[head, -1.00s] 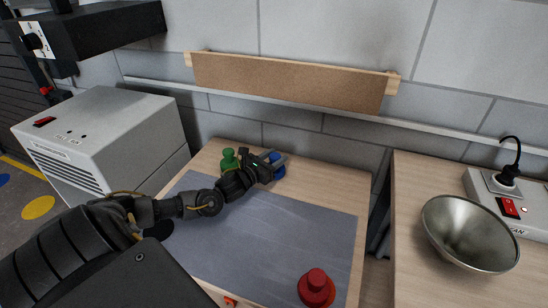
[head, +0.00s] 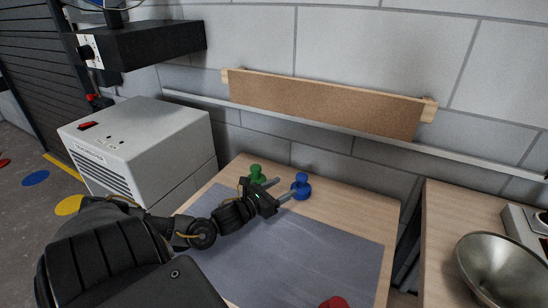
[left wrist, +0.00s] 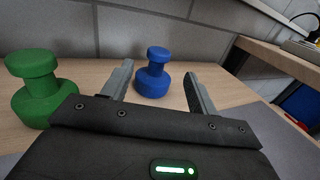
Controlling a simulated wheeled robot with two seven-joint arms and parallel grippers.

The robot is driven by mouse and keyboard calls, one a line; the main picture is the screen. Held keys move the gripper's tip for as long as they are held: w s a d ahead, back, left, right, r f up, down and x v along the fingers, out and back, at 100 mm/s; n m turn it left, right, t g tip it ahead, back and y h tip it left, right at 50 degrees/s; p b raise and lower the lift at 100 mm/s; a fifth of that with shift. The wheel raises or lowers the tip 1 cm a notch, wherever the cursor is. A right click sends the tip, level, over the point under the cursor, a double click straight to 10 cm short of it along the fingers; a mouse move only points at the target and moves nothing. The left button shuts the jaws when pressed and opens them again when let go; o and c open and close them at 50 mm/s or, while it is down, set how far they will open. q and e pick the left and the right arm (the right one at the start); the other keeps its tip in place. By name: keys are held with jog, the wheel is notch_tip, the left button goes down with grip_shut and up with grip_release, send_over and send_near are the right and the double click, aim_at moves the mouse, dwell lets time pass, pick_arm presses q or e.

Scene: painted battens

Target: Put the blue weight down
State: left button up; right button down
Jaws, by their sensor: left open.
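The blue weight (head: 301,188) stands upright on the wooden table near its back edge, just off the grey mat. My left gripper (head: 283,188) is open, with its fingertips pointing at the blue weight from the left. In the left wrist view, the blue weight (left wrist: 152,77) shows between the two spread fingers (left wrist: 158,78), at or just beyond their tips, and neither finger visibly grips it. My right gripper is not in view.
A green weight (head: 256,174) stands close beside my left gripper. A red weight (head: 334,302) is at the bottom edge of the head view. The grey mat (head: 320,250) is otherwise clear. A metal bowl (head: 500,270) sits on the right bench.

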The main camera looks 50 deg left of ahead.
pick_arm(q)
jog(key=shift+s+a, duration=0.1)
jog(key=shift+s, duration=1.2)
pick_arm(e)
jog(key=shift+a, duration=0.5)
